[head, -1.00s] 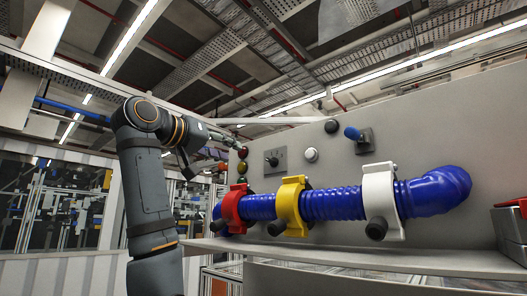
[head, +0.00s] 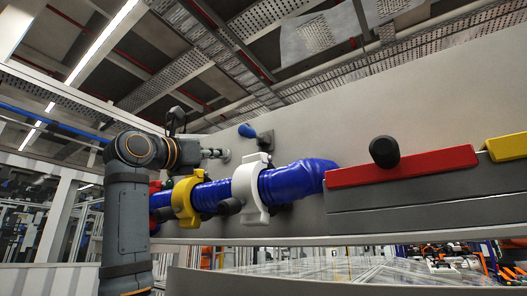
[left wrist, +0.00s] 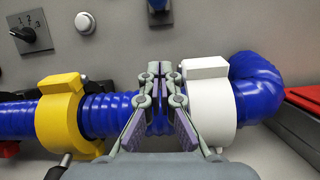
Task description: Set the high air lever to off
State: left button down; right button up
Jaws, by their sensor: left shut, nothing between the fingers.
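A blue-tipped lever (head: 247,131) sticks out of the grey wall panel above the white clamp, on a dark mounting plate. In the left wrist view a dark part (left wrist: 158,12) at the top edge is cut off, so I cannot tell its setting. No label shows which lever is the high air one. My left gripper (left wrist: 161,70) is shut and empty, in front of the blue hose (left wrist: 107,113) between the yellow clamp (left wrist: 60,115) and the white clamp (left wrist: 210,103). The right gripper is out of view.
A numbered rotary switch (left wrist: 30,32) and a white button (left wrist: 85,22) sit on the panel at upper left. At the right are a red bar (head: 420,166), a black knob (head: 384,151) and a yellow bar (head: 507,147). The upper panel is bare.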

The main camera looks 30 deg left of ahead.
aim_at(251, 134)
pick_arm(q)
jog(key=shift+n, duration=0.5)
jog(key=p+x, duration=1)
jog(key=p, duration=0.1)
jog(key=shift+w+d+r, duration=0.15)
jog(key=shift+w+r, duration=0.05)
jog(key=shift+r, duration=0.35)
jog(key=r+p, duration=0.1)
jog(key=s+r+p, duration=0.1)
jog(key=r+p, duration=0.1)
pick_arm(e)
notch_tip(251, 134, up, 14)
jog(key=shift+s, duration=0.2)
pick_arm(q)
jog(key=shift+w, duration=0.15)
